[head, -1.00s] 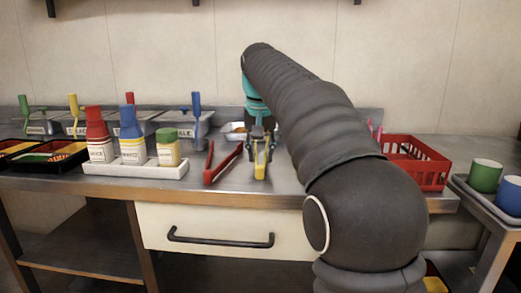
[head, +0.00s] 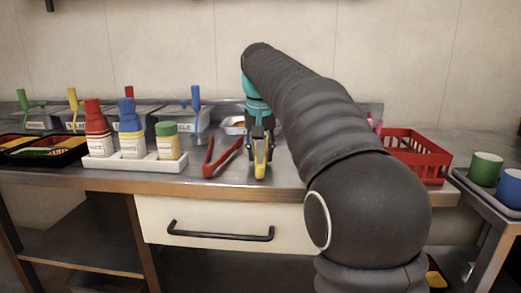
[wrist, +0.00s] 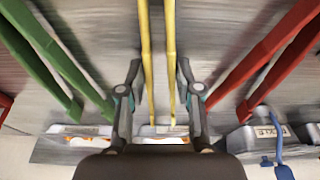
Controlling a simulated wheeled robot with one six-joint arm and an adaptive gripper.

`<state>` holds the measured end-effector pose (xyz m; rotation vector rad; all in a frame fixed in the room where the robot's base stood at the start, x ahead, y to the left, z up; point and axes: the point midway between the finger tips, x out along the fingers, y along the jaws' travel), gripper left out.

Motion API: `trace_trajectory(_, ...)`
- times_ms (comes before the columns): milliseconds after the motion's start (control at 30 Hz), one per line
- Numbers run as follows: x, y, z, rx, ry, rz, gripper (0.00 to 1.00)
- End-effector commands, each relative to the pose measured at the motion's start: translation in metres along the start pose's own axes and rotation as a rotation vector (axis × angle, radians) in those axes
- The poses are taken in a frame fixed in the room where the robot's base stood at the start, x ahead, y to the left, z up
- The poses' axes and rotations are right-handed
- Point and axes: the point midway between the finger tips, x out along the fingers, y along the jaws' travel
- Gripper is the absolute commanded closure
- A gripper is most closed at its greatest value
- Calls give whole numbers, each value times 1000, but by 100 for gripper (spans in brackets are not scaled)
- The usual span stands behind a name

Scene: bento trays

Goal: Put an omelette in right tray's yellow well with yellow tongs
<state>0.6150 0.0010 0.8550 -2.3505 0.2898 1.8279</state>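The yellow tongs (head: 260,168) lie on the steel counter, their arms running between my fingers in the wrist view (wrist: 170,60). My gripper (wrist: 160,68) is open and low over the tongs, one finger on each side, with a small gap to each arm. It also shows in the head view (head: 262,142). Two black trays with coloured wells stand at the far left; the right-hand one (head: 40,162) shows yellow and green parts. A white container (head: 233,126) behind the tongs holds something orange; I cannot tell if it is omelette.
Red tongs (head: 222,158) lie just left, and green tongs (wrist: 52,55) show in the wrist view. A white caddy of bottles (head: 135,164), lidded containers (head: 180,120) and a red basket (head: 432,165) flank the work area.

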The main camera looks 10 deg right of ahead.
Motion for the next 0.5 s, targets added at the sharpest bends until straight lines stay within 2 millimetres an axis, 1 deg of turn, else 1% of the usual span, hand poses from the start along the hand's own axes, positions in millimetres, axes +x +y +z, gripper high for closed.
trace_trajectory(133,0,0,0,0,1,0,70)
trace_trajectory(167,0,0,0,0,1,0,63)
trace_trajectory(200,0,0,0,0,1,0,53)
trace_trajectory(233,0,0,0,0,1,0,46)
trace_trajectory(267,0,0,0,0,1,0,43)
trace_trajectory(433,0,0,0,0,1,0,43)
trace_trajectory(467,0,0,0,0,1,0,41)
trace_trajectory(500,0,0,0,0,1,0,31)
